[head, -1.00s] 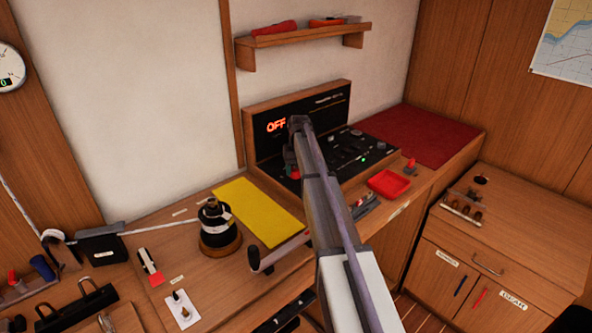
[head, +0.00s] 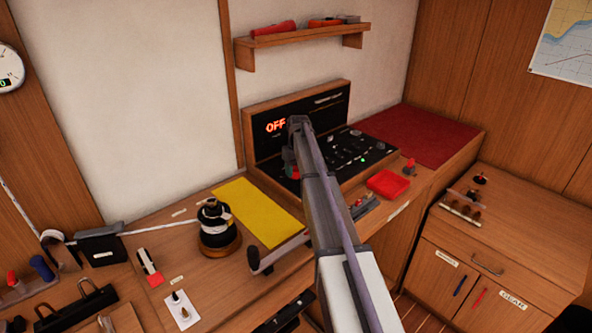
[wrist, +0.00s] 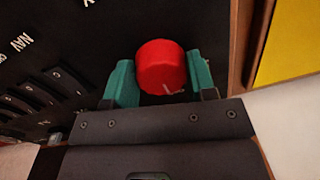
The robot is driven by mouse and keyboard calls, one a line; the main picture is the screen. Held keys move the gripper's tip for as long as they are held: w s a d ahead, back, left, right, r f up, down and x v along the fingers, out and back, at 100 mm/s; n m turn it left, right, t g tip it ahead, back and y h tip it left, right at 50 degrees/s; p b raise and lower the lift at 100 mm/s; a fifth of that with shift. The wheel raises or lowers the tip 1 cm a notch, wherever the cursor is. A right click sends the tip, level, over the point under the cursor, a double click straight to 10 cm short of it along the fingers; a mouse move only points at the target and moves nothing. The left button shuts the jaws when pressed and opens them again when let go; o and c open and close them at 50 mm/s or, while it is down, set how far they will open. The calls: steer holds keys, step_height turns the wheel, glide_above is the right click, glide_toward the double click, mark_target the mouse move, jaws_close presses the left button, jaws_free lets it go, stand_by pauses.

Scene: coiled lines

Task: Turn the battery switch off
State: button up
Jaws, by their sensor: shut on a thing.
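The battery switch is a round red knob (wrist: 161,67) on a black panel (wrist: 60,50), with a pale mark near its lower edge in the wrist view. My gripper (wrist: 160,80) has its two green fingers on either side of the knob and is shut on it. In the head view my arm covers most of the knob, and the gripper (head: 292,168) shows only in part at the panel's left end. An orange display (head: 276,125) on the upright panel above it reads OFF.
Rows of small switches and a green light (head: 362,159) lie right of my arm. A yellow sheet (head: 258,210) lies left of the panel, with a black winch-like drum (head: 215,222) beyond it. A red tray (head: 388,184) sits at the panel's front right.

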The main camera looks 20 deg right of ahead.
steer(key=o, duration=0.9)
steer(key=shift+r, duration=0.1)
steer(key=r+p, duration=1)
steer(key=shift+d+r+p, duration=0.3)
steer(key=shift+r+p, duration=0.05)
steer(key=shift+p, duration=0.05)
